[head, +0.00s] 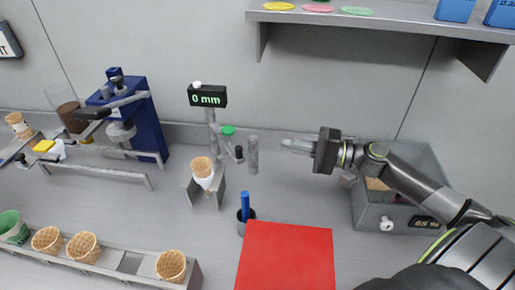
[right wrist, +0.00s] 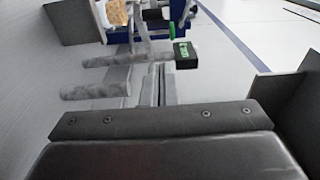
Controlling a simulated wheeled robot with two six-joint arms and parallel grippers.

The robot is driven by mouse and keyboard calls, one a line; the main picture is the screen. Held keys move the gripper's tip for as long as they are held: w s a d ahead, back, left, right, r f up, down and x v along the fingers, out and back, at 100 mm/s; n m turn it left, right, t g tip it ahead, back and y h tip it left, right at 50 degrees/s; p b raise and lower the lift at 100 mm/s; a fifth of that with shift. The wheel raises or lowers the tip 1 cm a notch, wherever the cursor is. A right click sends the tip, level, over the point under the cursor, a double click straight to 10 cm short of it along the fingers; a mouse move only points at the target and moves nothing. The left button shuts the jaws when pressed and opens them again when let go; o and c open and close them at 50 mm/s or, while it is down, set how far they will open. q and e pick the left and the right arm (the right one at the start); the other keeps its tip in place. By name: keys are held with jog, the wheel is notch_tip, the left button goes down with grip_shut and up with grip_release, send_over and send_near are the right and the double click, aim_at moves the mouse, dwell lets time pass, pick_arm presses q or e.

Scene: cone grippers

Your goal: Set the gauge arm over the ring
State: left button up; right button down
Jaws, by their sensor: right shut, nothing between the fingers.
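The gauge has a black display (head: 207,96) reading 0 mm on a grey post (head: 212,130); the display also shows in the right wrist view (right wrist: 186,54). A green cap (head: 228,131) and a dark tip (head: 239,153) sit beside the post. A grey upright post (head: 253,155) stands just right of them. I cannot make out the ring clearly. My right gripper (head: 284,145) is shut and empty, pointing left, apart from the grey post. My left gripper is not in view.
A cone rack (head: 120,262) stands front left, a blue machine (head: 142,115) back left. A clear-topped box (head: 395,212) is under my right arm. A shelf (head: 390,22) hangs above.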

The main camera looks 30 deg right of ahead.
pick_arm(q)
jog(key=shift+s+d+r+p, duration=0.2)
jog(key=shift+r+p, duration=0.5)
jog(key=shift+p, duration=0.05)
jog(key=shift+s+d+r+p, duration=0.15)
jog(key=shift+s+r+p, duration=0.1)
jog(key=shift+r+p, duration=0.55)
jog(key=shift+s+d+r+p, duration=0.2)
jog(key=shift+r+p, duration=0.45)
jog(key=shift+p, duration=0.1)
pick_arm(e)
jog(key=w+a, duration=0.3)
jog(key=a, duration=0.5)
jog(key=shift+w, duration=0.25)
